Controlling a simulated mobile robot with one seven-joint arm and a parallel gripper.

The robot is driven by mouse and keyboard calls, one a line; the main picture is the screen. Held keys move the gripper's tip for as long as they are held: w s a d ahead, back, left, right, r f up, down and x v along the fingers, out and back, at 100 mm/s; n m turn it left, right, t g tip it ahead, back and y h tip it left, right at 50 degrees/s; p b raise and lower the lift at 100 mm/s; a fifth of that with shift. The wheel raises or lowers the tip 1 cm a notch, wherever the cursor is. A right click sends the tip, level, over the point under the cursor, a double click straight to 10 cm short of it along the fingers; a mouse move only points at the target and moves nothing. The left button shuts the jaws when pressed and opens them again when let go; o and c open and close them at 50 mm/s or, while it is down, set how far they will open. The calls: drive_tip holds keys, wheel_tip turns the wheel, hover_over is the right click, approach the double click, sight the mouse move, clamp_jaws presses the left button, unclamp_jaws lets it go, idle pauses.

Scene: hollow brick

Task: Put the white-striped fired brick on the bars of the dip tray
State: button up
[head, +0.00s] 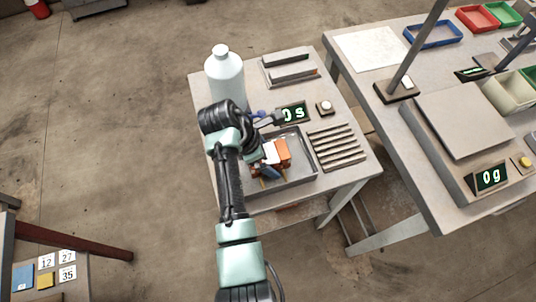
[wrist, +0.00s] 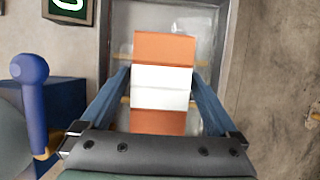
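The orange fired brick with a white stripe (head: 283,150) is at the dip tray in the head view. In the wrist view the brick (wrist: 164,48) lies straight between my fingers, its white band across the middle. My gripper (wrist: 163,72) has a blue finger against each side of the brick, and no clear gap shows at the tips. The grey metal dip tray (head: 304,178) is under it. Tan bars (wrist: 126,100) cross the tray and show at both sides of the brick. I cannot tell whether the brick touches the bars or hangs just above.
A timer reading 0 s (head: 293,113) and a small button box (head: 325,107) stand behind the tray. A slatted rack (head: 337,147) is to its right, a white bottle (head: 224,75) behind left. A scale (head: 465,125) stands on the right table.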

drive_tip(key=p+v, duration=0.1)
drive_tip(key=v, duration=1.1)
drive_tip(key=shift+r, duration=0.15)
idle(0.3)
